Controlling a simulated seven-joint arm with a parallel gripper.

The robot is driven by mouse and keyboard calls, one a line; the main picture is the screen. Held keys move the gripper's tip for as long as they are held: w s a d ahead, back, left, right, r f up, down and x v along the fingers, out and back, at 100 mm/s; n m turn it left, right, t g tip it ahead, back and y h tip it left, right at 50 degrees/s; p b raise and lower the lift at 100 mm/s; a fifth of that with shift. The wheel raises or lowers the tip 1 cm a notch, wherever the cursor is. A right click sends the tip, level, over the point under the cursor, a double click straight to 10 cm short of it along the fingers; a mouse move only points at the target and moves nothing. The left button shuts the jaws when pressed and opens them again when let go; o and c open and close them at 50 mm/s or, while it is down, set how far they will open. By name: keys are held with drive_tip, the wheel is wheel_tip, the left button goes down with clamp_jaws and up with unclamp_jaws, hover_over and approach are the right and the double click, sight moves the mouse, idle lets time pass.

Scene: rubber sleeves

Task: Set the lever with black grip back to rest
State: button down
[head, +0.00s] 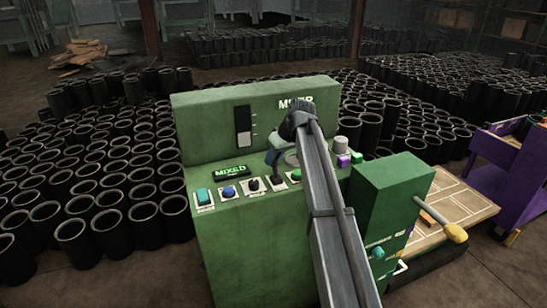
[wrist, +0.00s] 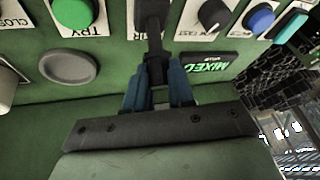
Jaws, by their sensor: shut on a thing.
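The lever with the black grip (wrist: 154,22) shows in the wrist view, rising from between the blue fingers of my gripper (wrist: 160,85). My gripper is shut on it. In the head view my gripper (head: 277,157) is at the green mixer panel (head: 215,120), just above the row of controls. The grip is mostly hidden there by my arm and fingers, so the lever's exact tilt cannot be told. The lit display (head: 229,171) reads MIXED; it also shows upside down in the wrist view (wrist: 208,66).
A teal button (head: 203,197), blue button (head: 228,191) and black knob (head: 252,184) sit left of my gripper. A green button (wrist: 72,14) and grey disc (wrist: 68,67) are close by. A yellow-gripped lever (head: 455,233) stands right. Black sleeves (head: 110,225) crowd the floor.

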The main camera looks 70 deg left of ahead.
drive_tip(key=d+y, duration=0.2)
drive_tip(key=shift+d+r+y, duration=0.15)
drive_tip(key=shift+d+y, duration=0.05)
drive_tip(key=shift+y, duration=0.2)
drive_tip(key=d+y, duration=0.1)
drive_tip(key=y, duration=0.1)
drive_tip(key=shift+d+n+y, duration=0.3)
drive_tip(key=shift+d+n, duration=0.1)
drive_tip(key=shift+d+f+n+g+y, duration=0.25)
drive_tip(key=shift+d+y, duration=0.3)
drive_tip(key=shift+y, duration=0.5)
drive_tip(key=shift+d+f+n+g+y, duration=0.2)
drive_tip(key=shift+d+y, duration=0.35)
drive_tip(key=shift+y, duration=0.5)
drive_tip(key=c, duration=1)
unclamp_jaws()
drive_tip(key=shift+o, duration=0.2)
drive_tip(key=shift+d, duration=0.1)
drive_tip(key=v, duration=1.3)
drive_tip(key=shift+w+d, duration=0.2)
drive_tip(key=shift+d, duration=0.15)
